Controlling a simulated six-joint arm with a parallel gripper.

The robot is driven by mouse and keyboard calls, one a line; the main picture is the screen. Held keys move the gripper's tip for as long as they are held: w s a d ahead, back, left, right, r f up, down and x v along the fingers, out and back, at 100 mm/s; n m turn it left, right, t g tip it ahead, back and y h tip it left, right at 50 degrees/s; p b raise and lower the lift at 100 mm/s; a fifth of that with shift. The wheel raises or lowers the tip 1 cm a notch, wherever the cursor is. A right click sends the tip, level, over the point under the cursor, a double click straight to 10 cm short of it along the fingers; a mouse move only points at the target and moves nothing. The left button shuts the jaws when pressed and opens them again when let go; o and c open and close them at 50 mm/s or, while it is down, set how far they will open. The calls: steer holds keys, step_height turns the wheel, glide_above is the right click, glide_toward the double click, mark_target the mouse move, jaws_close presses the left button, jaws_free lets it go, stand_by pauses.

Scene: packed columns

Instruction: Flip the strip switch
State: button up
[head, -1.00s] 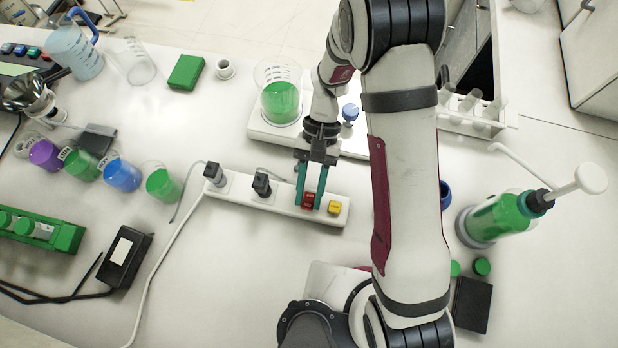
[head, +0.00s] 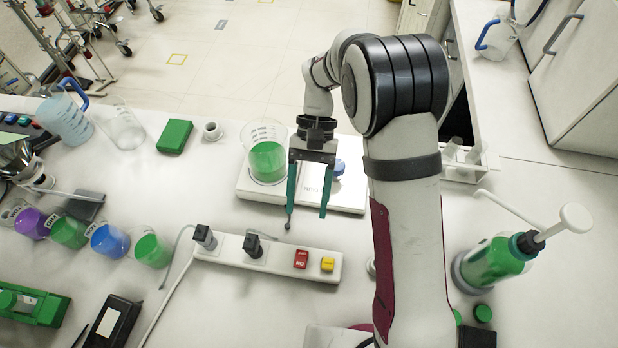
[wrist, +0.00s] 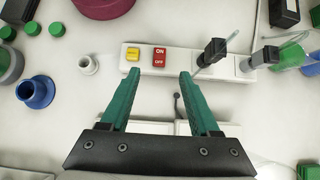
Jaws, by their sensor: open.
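The white power strip (head: 222,256) lies on the bench with two black plugs in its left part in the head view. Its red rocker switch (head: 301,259) sits toward the right end, beside a yellow button (head: 327,264). In the wrist view the red switch (wrist: 160,56) reads ON and OFF; I cannot tell which side is pressed. My gripper (head: 306,212) is open and empty, its teal fingers pointing down, raised above the bench behind the strip. In the wrist view the switch shows beyond the gap between the fingertips (wrist: 160,74), apart from them.
A scale (head: 258,191) bearing a beaker of green liquid (head: 268,162) stands behind the strip. A green pump bottle (head: 490,262) is at the right. Several coloured beakers stand at the left. The bench in front of the strip has free room.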

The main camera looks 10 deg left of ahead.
steer(key=v, duration=0.4)
steer(key=shift+w+r, duration=0.25)
steer(key=s+d+r+m+t+y, duration=0.1)
steer(key=s+d+r+m+t, duration=0.1)
steer(key=s+d+r+t, duration=0.4)
steer(key=s+d+m+t, duration=0.2)
steer(key=s+d, duration=0.4)
steer(key=s, duration=0.4)
steer(key=shift+s+r+m+y, duration=0.25)
steer(key=shift+s+m+y, duration=0.15)
steer(key=shift+m, duration=0.4)
